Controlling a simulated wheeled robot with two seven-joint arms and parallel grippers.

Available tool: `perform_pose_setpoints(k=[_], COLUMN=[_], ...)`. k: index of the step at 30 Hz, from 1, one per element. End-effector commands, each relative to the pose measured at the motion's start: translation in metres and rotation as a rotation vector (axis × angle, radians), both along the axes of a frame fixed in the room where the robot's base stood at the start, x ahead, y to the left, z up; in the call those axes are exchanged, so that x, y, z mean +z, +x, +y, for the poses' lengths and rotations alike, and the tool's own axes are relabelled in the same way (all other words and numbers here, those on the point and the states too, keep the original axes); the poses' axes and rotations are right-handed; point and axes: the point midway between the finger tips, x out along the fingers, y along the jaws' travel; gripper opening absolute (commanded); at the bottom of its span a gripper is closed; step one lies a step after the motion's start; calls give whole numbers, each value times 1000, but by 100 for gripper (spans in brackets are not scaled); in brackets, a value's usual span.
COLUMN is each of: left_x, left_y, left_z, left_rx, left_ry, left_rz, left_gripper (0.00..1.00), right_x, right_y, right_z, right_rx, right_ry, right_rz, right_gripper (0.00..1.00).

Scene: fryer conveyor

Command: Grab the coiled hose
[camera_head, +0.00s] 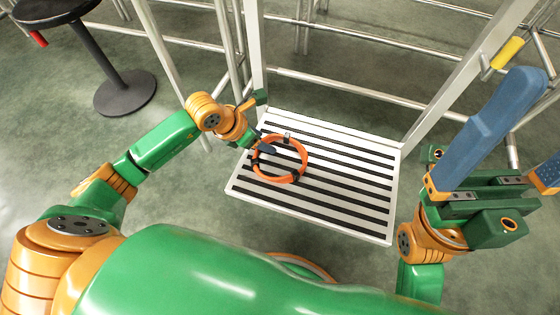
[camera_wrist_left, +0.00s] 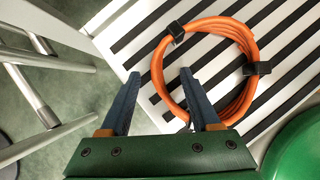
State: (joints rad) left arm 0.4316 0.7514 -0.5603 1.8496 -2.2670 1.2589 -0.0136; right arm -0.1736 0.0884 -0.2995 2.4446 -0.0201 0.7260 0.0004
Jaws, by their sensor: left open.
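The coiled hose (camera_head: 304,152) is an orange ring with black straps, lying flat on a white platform with black strips. It also shows in the left wrist view (camera_wrist_left: 235,32). My left gripper (camera_head: 262,146) is over the ring's left side. In the left wrist view its blue fingers (camera_wrist_left: 160,73) are apart, and the near left part of the ring shows between their tips. I cannot tell how far above the hose they are. My right gripper (camera_head: 540,125) is raised at the right, its blue fingers apart and partly cut off by the picture edge; it is away from the hose.
The striped platform (camera_head: 340,205) has free room right of the hose. White posts (camera_head: 455,80) rise at its far corners, and metal rails (camera_head: 350,85) run behind. A dark round-based stool (camera_head: 125,92) stands far left. A yellow handle (camera_head: 507,52) is at the upper right.

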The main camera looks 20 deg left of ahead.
Motion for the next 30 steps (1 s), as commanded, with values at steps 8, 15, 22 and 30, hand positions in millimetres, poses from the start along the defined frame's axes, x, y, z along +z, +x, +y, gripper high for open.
perform_pose_setpoints(k=[8, 15, 22, 30], left_x=[1, 1, 1, 34], left_y=[0, 0, 0, 1], left_z=[0, 0, 0, 0], left_rx=[0, 0, 0, 0], left_ry=[-2, -2, -2, -1], left_rz=[0, 0, 0, -2], left_gripper=[39, 0, 0, 0], right_x=[1, 1, 1, 14], right_y=[0, 0, 0, 7], right_z=[0, 0, 0, 4], right_rx=[0, 0, 1, -11], right_ry=[0, 0, 0, -29], right_rz=[0, 1, 1, 86], right_gripper=[100, 100, 100, 100])
